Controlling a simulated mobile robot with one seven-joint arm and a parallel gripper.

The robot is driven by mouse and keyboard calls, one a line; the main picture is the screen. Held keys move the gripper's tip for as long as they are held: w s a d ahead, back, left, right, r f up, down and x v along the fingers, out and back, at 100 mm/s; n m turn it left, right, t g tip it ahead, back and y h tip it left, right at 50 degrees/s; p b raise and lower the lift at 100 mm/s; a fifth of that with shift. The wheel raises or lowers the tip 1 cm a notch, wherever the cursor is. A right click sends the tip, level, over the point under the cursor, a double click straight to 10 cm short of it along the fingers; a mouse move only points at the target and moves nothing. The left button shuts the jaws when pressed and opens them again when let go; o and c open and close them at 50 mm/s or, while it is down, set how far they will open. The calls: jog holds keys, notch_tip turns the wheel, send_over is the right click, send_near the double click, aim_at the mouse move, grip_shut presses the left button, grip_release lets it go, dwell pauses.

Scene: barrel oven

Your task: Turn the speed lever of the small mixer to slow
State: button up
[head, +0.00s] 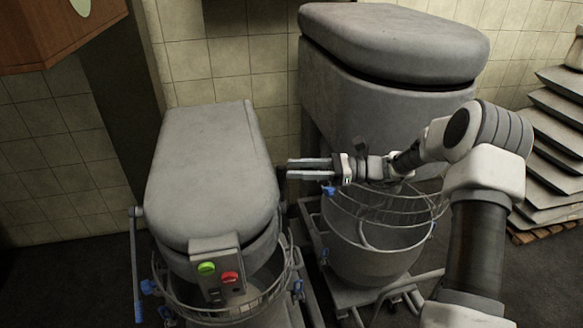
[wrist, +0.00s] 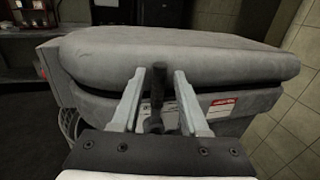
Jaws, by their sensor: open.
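The small mixer (head: 212,175) stands at the left of the head view, with a grey rounded head and a green and a red button on its front panel. Its side fills the middle of the wrist view (wrist: 180,62). A short black lever (wrist: 158,82) on that side points upward in the wrist view. My gripper (head: 290,169) reaches in from the right beside the mixer's head. In the wrist view my gripper (wrist: 160,75) is open, with one finger on each side of the lever. Gaps show between fingers and lever; their depth is hard to judge.
A larger mixer (head: 400,45) with a wire-guarded bowl (head: 375,245) stands close behind and below my arm. A wooden cabinet (head: 55,30) hangs at the upper left. Room between the mixers is narrow.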

jog(key=shift+a, duration=0.95)
grip_shut()
dwell(0.8)
